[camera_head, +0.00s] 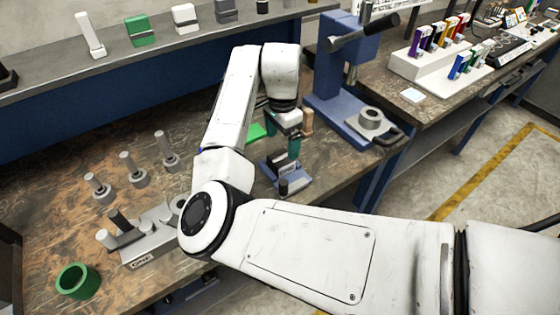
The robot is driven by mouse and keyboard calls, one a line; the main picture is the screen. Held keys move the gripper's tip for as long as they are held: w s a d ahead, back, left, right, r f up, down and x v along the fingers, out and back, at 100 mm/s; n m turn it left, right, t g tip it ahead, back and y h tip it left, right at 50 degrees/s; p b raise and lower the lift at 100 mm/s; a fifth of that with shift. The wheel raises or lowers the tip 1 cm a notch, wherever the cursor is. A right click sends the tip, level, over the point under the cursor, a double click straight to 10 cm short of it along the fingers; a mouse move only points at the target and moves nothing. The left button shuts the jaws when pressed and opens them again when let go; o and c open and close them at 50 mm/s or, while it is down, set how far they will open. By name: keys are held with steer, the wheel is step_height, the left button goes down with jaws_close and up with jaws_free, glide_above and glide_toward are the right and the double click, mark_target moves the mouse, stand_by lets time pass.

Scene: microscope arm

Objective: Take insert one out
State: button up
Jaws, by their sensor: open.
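My gripper (282,148) points down with its dark green fingers apart, above a small blue-grey fixture (283,170) on the workbench. The fixture has a dark round post (284,187) at its front. Whether the fingers touch anything there is too small to tell. A grey metal block (150,243) stands at the front left, with a label (141,262) that seems to read "ONE". A light cylinder (106,239) and a dark bar (121,222) stick out at its left. My arm hides its right end. I cannot tell which part is insert one.
Several grey pegs on round bases (131,168) stand at the left of the bench. A green piece (257,133) lies behind.

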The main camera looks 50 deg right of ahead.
mark_target(281, 158)
steer(key=shift+w+f+p, duration=0.1)
steer(key=shift+f+p, duration=0.65)
steer(key=shift+f, duration=2.85)
jaws_close()
steer(key=shift+r, duration=0.1)
